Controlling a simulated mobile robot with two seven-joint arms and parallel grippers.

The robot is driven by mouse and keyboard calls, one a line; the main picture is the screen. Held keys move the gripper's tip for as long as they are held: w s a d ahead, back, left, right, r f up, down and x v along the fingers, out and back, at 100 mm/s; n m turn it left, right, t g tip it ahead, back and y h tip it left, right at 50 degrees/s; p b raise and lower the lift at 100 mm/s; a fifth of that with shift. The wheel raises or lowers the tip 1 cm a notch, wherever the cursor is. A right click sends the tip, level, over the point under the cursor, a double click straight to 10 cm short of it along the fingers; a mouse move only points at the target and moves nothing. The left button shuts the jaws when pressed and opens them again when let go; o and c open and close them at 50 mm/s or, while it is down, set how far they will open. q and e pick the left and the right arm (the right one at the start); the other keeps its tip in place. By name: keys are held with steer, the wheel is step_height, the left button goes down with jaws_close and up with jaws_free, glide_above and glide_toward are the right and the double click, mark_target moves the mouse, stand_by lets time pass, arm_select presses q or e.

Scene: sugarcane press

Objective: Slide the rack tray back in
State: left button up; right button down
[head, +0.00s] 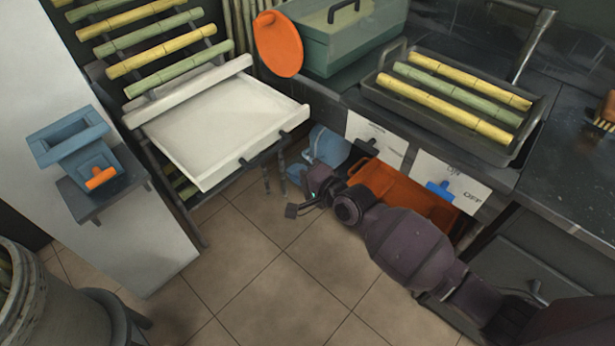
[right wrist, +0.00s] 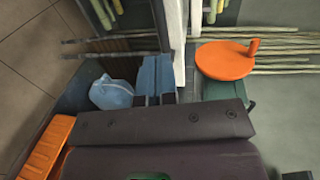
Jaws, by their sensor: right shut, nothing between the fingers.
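The white rack tray (head: 215,125) is pulled out from the rack at the left in the head view, its front edge facing right and toward me. A dark handle (head: 264,150) sits on that front edge. My right gripper (head: 282,182) is below and just in front of the handle, shut and empty. Whether it touches the tray cannot be told. In the right wrist view its dark body fills the lower part, in front of a pale upright edge that may be the tray. My left gripper is not in view.
Cane sticks (head: 160,55) lie on the rack above the tray. A blue container (head: 327,147) and an orange bin (head: 405,190) are near my right arm, under the counter. Open tiled floor (head: 235,265) lies in front.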

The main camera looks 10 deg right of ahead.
mark_target(269, 157)
steer(key=b+x, duration=0.1)
steer(key=x, duration=0.6)
steer(key=shift+w+a+f+b, duration=0.1)
steer(key=shift+w+a+b, duration=0.1)
steer(key=shift+w+b, duration=0.1)
steer(key=shift+a, duration=0.1)
